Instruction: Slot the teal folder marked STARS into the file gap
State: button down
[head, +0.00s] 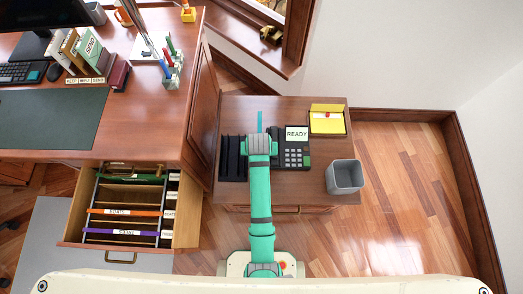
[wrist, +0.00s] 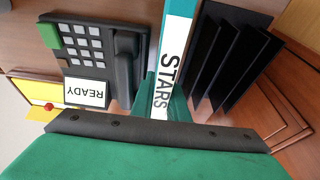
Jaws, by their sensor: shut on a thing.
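The teal folder marked STARS (wrist: 178,35) is between the fingers of my gripper (wrist: 161,98), which is shut on it. In the head view only a thin teal strip of the folder (head: 260,121) shows beyond my gripper (head: 260,140). The folder stands on edge between the telephone and a black file rack (head: 232,160); I cannot tell whether its bottom touches the table. An open drawer (head: 75,215) at the lower left holds labelled folders, an orange one (head: 148,212) and a purple one (head: 100,231) among them. Bare space shows between the drawer's folders.
The telephone (head: 292,155) with a READY screen is just right of my gripper. A yellow note tray (head: 327,122) and a grey bin (head: 345,176) are further right. The desk (head: 140,125) with upright books (head: 95,52) stands left. Floor right of the side table is clear.

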jog(key=shift+f, duration=0.1)
jog(key=c, duration=1.8)
grip_release()
jog(key=shift+o, duration=0.4)
jog(key=shift+d, duration=0.1)
